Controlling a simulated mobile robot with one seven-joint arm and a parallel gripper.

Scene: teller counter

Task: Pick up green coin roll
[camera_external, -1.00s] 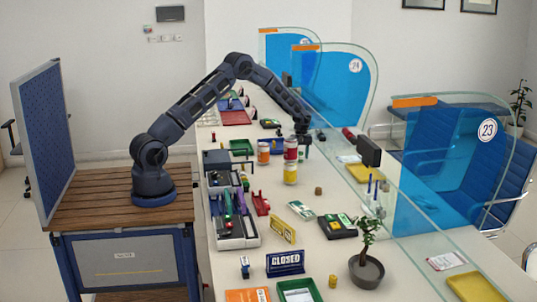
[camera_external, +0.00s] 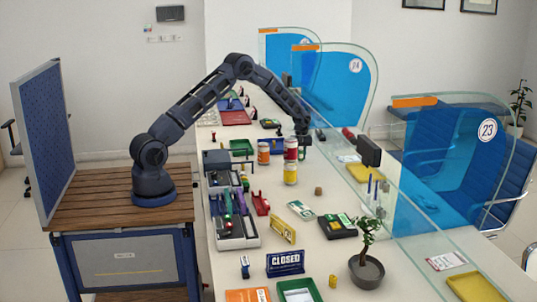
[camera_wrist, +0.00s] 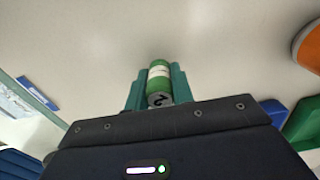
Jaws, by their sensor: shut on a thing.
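The green coin roll (camera_wrist: 159,80) is a small green cylinder with a pale band around its middle and a round grey end. In the wrist view it lies between the two green fingers of my gripper (camera_wrist: 157,84), which is shut on it.
A red jar (camera_external: 291,148) and a yellow jar (camera_external: 290,174) stand near my gripper, with an orange jar (camera_external: 263,154) to the left. The glass screen (camera_external: 405,205) runs along the right. A green tray (camera_external: 242,147) lies behind. The counter around the brown cork-like piece (camera_external: 318,191) is mostly clear.

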